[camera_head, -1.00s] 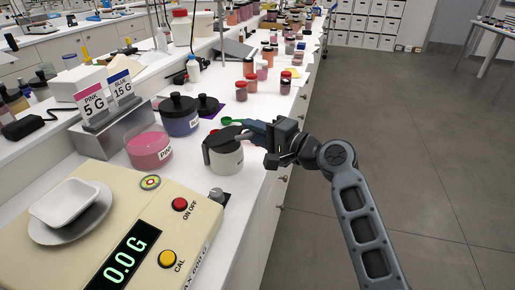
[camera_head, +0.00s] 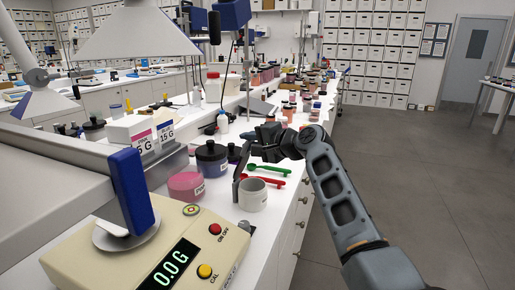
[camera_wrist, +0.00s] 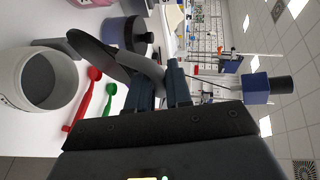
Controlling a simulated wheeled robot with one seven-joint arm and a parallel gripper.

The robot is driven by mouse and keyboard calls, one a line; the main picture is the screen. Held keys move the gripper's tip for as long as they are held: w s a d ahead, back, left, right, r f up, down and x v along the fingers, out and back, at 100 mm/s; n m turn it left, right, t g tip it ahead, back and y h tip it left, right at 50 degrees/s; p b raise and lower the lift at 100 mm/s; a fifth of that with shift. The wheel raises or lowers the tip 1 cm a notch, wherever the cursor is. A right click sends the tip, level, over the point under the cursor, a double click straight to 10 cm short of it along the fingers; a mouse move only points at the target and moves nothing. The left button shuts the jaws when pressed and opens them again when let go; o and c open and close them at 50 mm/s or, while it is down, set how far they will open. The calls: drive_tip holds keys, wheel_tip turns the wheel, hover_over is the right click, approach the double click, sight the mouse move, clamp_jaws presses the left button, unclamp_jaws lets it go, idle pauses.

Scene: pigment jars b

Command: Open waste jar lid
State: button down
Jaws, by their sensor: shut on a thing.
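The white waste jar (camera_head: 254,195) stands upright on the bench near its right edge, its mouth open and its inside grey. It also shows at the left of the wrist view (camera_wrist: 16,76). Its dark lid (camera_head: 238,177) is tipped up on edge beside the jar's left rim; in the wrist view the lid (camera_wrist: 92,50) is tilted, its handle running into my fingers. My gripper (camera_head: 262,139) is above and behind the jar, shut on the lid's handle (camera_wrist: 143,66).
A green spoon (camera_head: 268,169) and a red spoon (camera_head: 265,179) lie behind the jar. A pink jar (camera_head: 187,187) and a blue jar (camera_head: 212,160) stand to its left. The balance (camera_head: 130,262) is at front left, partly covered by a grey beam with a blue end (camera_head: 132,190).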

drive_tip(key=shift+w+a+r, duration=0.25)
drive_tip(key=shift+r, duration=0.15)
drive_tip(key=shift+w+a+f+g+h+p, duration=0.1)
drive_tip(key=shift+w+a+g+h+p, duration=0.1)
drive_tip(key=shift+a+g+h+p, duration=0.3)
drive_tip(key=shift+a, duration=0.15)
drive_tip(key=c, duration=1.1)
unclamp_jaws()
drive_tip(key=shift+f, duration=0.15)
drive_tip(key=shift+b+v, duration=0.35)
drive_tip(key=shift+v, duration=3.55)
drive_tip(key=shift+a, duration=0.15)
